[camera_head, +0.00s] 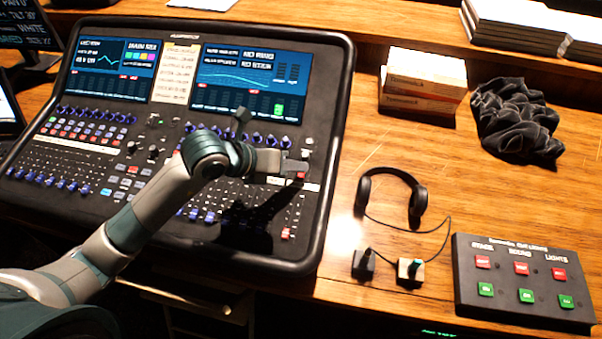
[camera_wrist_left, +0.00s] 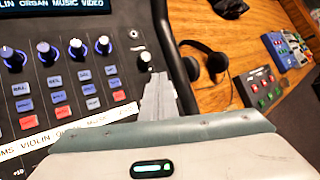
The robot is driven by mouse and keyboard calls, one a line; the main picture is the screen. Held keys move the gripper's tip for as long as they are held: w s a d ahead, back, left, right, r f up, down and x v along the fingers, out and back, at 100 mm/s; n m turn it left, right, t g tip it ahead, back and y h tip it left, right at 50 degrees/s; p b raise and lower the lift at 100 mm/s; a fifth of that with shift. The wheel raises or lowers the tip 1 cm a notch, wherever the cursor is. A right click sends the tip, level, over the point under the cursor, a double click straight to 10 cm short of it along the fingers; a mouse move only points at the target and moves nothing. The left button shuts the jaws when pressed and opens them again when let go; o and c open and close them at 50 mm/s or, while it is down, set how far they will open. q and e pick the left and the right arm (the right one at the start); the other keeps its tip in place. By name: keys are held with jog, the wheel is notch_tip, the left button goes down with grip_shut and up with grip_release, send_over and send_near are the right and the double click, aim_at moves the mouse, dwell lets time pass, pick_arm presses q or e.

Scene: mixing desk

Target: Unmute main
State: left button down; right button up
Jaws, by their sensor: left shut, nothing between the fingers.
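The black mixing desk (camera_head: 335,110) has two screens and rows of knobs, buttons and faders. My left gripper (camera_head: 298,166) is shut and empty over its right side, close to a red button (camera_head: 300,176). In the left wrist view the gripper's fingers (camera_wrist_left: 159,80) point at the desk's right edge, just below a dark knob (camera_wrist_left: 144,60). A row of red buttons (camera_wrist_left: 118,96) lies left of the fingers. Another red button (camera_head: 286,233) sits at the desk's lower right. I cannot read which button is for main, nor tell whether the fingertips touch the desk. My right gripper is out of view.
Headphones (camera_head: 418,200) lie right of the desk, with two small blocks near their cable. A black box (camera_head: 460,280) with red and green buttons is at the lower right. Stacked boxes (camera_head: 425,80) and a dark cloth (camera_head: 518,120) lie behind. Wooden table is clear between them.

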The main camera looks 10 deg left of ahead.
pick_arm(q)
jog(key=shift+f, duration=0.2)
dwell(0.7)
jog(key=shift+f+b, duration=0.25)
jog(key=shift+b, duration=0.15)
jog(key=shift+f+b, duration=0.3)
jog(key=shift+f, duration=0.05)
dwell(0.6)
jog(key=shift+r, duration=0.1)
dwell(0.3)
jog(key=shift+r+p, duration=0.6)
jog(key=shift+r, duration=0.1)
jog(key=r+p, duration=0.2)
jog(key=r, duration=0.1)
jog(key=r+p, duration=0.1)
jog(key=r, duration=0.1)
jog(key=shift+s+p, duration=0.3)
jog(key=shift+p, duration=0.1)
jog(key=shift+s+f, duration=0.1)
dwell(0.8)
